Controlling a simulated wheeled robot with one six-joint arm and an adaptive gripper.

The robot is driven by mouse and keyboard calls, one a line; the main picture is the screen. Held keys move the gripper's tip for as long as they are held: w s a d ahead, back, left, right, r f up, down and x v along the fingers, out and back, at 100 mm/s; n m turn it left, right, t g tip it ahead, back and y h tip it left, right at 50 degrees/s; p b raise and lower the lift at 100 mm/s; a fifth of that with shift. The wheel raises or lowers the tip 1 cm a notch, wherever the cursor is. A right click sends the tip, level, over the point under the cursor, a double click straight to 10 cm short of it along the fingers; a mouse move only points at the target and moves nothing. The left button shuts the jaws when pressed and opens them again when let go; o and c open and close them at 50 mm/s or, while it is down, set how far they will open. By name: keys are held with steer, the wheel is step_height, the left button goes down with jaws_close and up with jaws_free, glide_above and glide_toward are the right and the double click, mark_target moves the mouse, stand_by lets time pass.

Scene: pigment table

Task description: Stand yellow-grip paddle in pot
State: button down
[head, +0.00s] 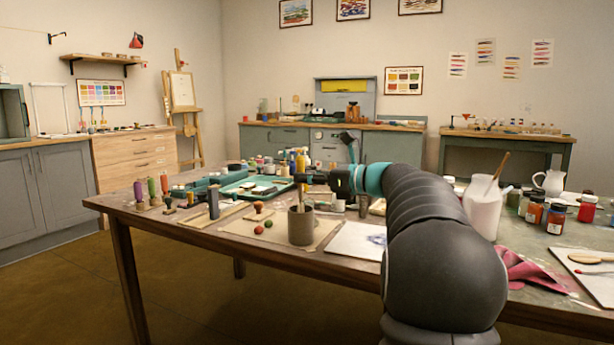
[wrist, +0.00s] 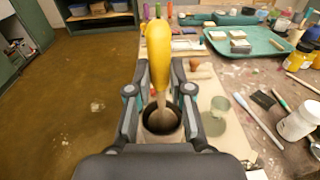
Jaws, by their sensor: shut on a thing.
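The yellow-grip paddle (wrist: 157,42) is held upright between the fingers of my gripper (wrist: 160,68) in the wrist view. Its pale lower part (wrist: 161,98) runs down to the mouth of the dark grey pot (wrist: 162,131). I cannot tell how deep its end is inside. In the head view the pot (head: 301,227) stands upright on a pale sheet, and my gripper (head: 303,178) is just above it. A pale piece of shaft shows at the pot's rim there. The fingers hide part of the pot in the wrist view.
Colored bottles stand further back. A white sheet (head: 355,241) lies to the right. The table's front edge is close.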

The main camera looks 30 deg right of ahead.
steer(key=c, duration=1)
jaws_free()
steer(key=v, duration=1.2)
steer(key=shift+f, duration=0.1)
